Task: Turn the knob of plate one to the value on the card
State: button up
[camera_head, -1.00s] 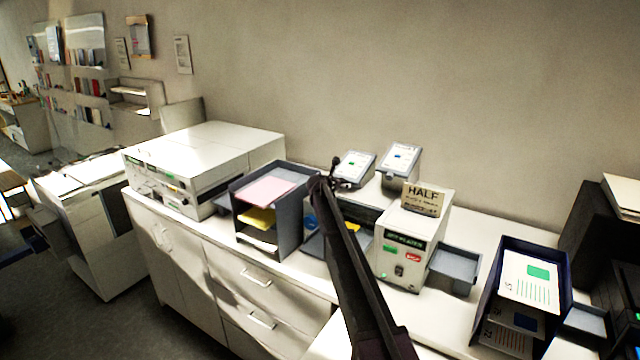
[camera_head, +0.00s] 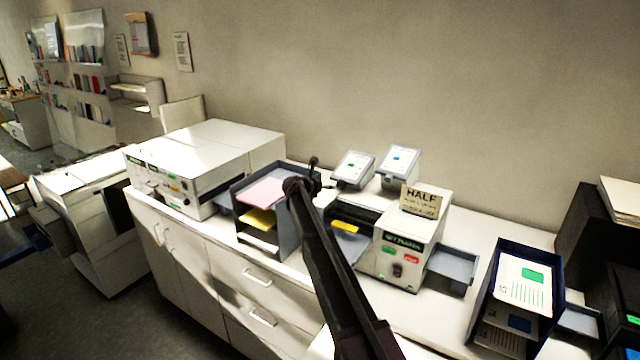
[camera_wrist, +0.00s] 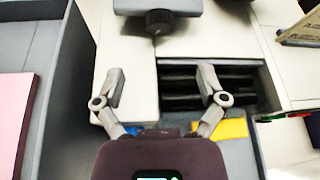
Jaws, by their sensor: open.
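My gripper (camera_wrist: 162,88) is open and empty, its two fingers spread over a pale surface and a dark slotted recess. In the wrist view a black ribbed knob (camera_wrist: 159,22) sits ahead of the fingers, roughly midway between them and not touched. It is at the near edge of a grey unit (camera_wrist: 155,5). No plate number is readable there. In the head view, the card (camera_head: 421,200) reading "HALF" stands on a white box (camera_head: 412,235); its smaller line is too small to read. My gripper in the head view (camera_head: 314,178) is left of that box.
A dark tray rack (camera_head: 288,225) with pink and yellow paper is close to my gripper's left. A yellow sheet (camera_wrist: 232,128) lies below the right finger. A blue rack (camera_head: 497,262) stands right.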

jog(key=shift+p+v, duration=0.4)
jog(key=shift+v, duration=1.2)
jog(key=s+d+f+m+g+y, duration=0.1)
jog(key=s+d+f+m+g, duration=0.15)
jog(key=s+m, duration=0.45)
jog(key=s+d+f+m+g+y, duration=0.1)
jog(key=s+d+f+m, duration=0.25)
jog(key=s, duration=0.65)
jog(key=s+d+f+m+g+y, duration=0.2)
jog(key=s+d+m, duration=0.3)
jog(key=s, duration=0.4)
jog(key=s+a+f+m+g+y, duration=0.1)
jog(key=s+f+m+g+y, duration=0.15)
jog(key=s+m, duration=0.7)
jog(key=s+f+m+g+y, duration=0.1)
jog(key=s+m+y, duration=0.3)
jog(key=s, duration=1)
jog(key=shift+g+h, duration=0.5)
jog(key=shift+h, duration=0.15)
jog(key=f+b, duration=0.6)
jog(key=s+f+b, duration=0.1)
jog(key=f+b, duration=0.6)
jog(key=s+f+b, duration=0.1)
jog(key=f+b, duration=0.5)
jog(key=f, duration=0.1)
jog(key=shift+s+a+b, duration=0.15)
jog(key=shift+a+b, duration=0.05)
jog(key=shift+b, duration=0.15)
jog(key=shift+r, duration=0.1)
